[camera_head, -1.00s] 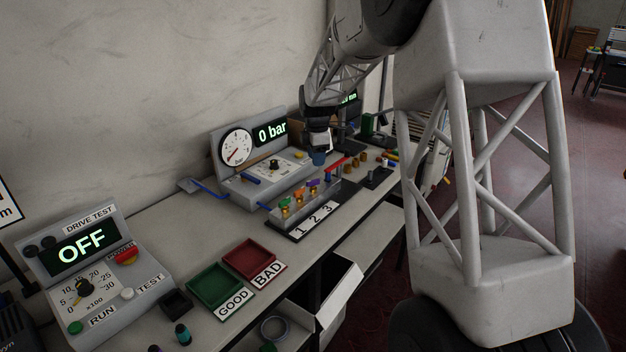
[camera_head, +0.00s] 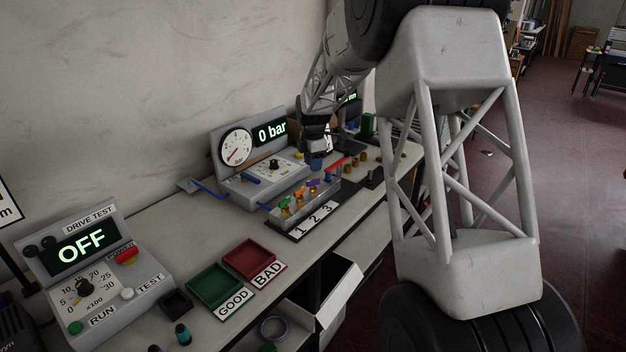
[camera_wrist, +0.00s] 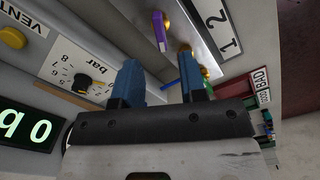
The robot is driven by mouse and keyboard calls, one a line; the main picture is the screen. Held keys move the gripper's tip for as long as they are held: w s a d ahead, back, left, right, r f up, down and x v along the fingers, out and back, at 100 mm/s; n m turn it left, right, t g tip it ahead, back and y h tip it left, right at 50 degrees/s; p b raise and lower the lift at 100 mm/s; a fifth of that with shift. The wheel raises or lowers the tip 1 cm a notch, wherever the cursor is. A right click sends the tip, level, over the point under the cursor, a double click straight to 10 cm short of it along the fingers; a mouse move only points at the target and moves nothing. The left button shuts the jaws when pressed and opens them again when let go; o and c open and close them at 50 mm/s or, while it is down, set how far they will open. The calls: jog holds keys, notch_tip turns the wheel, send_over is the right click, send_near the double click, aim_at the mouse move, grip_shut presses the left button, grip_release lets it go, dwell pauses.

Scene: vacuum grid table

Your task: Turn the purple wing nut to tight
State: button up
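The purple wing nut (camera_head: 313,183) sits in a row of coloured wing nuts on the fixture above the "1 2 3" label. In the wrist view the purple wing nut (camera_wrist: 160,31) appears as an upright bar near the top, beyond my fingertips. My gripper (camera_head: 316,164) hangs just above and behind this row. In the wrist view its two blue fingers (camera_wrist: 163,76) are apart, with nothing held between them. The purple nut is clear of both fingers.
An orange wing nut (camera_head: 299,191) and a green one (camera_head: 285,201) stand close beside the purple one. The gauge box (camera_head: 262,185) reading 0 bar is behind to the left. Green (camera_head: 191,291) and red (camera_head: 273,274) trays lie nearer on the bench.

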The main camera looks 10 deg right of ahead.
aim_at(313, 185)
jog(key=shift+f, duration=3.25)
jog(key=shift+c, duration=0.4)
grip_shut()
